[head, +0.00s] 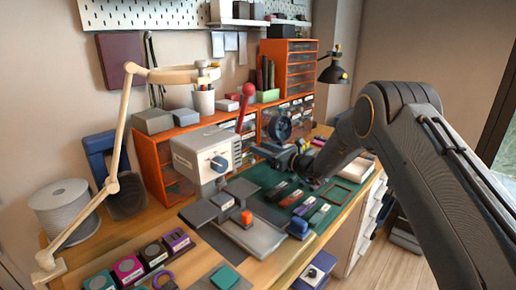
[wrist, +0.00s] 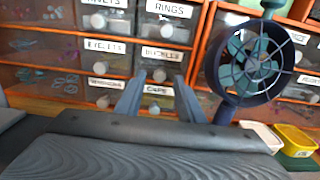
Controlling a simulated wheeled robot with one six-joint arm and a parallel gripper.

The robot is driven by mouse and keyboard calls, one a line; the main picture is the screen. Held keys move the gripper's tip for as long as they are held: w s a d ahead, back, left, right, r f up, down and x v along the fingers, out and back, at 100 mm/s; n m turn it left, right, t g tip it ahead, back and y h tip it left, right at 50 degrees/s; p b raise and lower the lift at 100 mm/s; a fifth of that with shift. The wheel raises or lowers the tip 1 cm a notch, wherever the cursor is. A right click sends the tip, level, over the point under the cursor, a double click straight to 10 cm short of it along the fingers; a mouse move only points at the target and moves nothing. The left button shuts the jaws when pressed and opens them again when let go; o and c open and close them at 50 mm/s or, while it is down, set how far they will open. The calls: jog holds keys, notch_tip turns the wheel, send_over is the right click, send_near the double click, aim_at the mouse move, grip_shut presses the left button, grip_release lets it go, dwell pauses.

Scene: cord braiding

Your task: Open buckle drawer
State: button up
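The buckle drawer (wrist: 150,62), labelled BUCKLES, is in the small-parts cabinet in the wrist view. It has a clear front and a round pale knob (wrist: 160,75), and looks flush with its neighbours. My gripper (wrist: 159,82) points at the cabinet, with its two fingers apart. In the picture the knob lies between the fingertips; I cannot tell whether they touch it. In the head view my gripper (head: 262,151) reaches toward the orange cabinet (head: 262,122), and the buckle drawer cannot be made out there.
A round caged fan (wrist: 250,62) stands close to the right of my gripper. Drawers labelled RINGS (wrist: 170,8), EYELETS (wrist: 104,45) and CAPS (wrist: 158,90) surround the buckle drawer. Small white and yellow (wrist: 296,138) bins sit at right. A grey machine (head: 205,152) stands left in the head view.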

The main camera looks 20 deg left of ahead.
jog(key=shift+x, duration=1.05)
